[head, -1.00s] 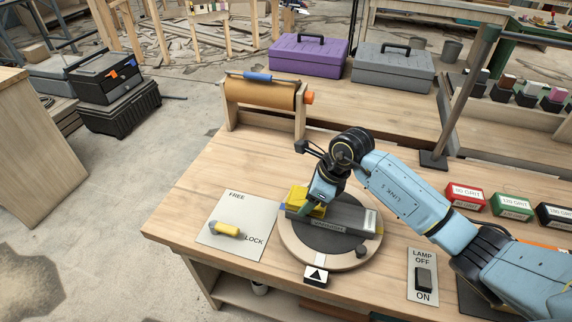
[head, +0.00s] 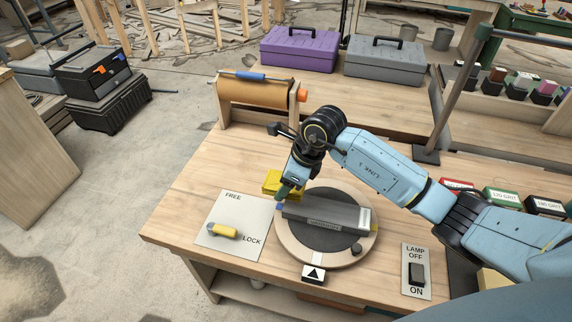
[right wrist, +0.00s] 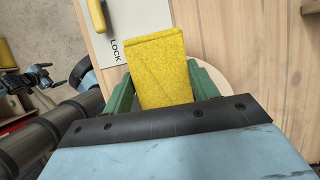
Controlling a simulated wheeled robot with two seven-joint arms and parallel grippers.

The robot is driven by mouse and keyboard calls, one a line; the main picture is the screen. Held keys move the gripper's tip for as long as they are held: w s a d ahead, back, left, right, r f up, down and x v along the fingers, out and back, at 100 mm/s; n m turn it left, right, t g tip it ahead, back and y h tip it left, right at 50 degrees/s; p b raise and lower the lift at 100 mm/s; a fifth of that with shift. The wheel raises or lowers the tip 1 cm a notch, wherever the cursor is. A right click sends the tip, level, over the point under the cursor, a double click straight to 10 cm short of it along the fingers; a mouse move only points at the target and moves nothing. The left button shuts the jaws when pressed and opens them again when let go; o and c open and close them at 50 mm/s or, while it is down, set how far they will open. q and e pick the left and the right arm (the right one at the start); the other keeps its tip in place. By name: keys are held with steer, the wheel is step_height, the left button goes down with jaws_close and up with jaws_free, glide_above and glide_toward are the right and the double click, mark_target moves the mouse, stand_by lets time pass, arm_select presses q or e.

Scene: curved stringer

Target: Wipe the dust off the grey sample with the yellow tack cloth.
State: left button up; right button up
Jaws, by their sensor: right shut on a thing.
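The grey sample (head: 325,214) is a long bar lying across the dark disc of a round wooden turntable (head: 290,246). It has a pale label at its right end; I cannot make out dust on it. My right gripper (head: 283,190) is shut on the yellow tack cloth (head: 272,183), just off the sample's left end. I cannot tell if the cloth touches the sample. In the right wrist view the cloth (right wrist: 160,68) is folded into a pad between the green fingers (right wrist: 163,88) and hides what is under it.
A FREE/LOCK plate (head: 237,213) with a yellow lever (head: 224,230) lies left of the turntable. A lamp switch (head: 417,273) is at the right. A brown paper roll (head: 254,92) stands behind. Grit boxes (head: 505,195) sit beyond my right arm.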

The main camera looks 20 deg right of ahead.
steer(key=shift+r+p, duration=0.95)
steer(key=shift+r, duration=0.7)
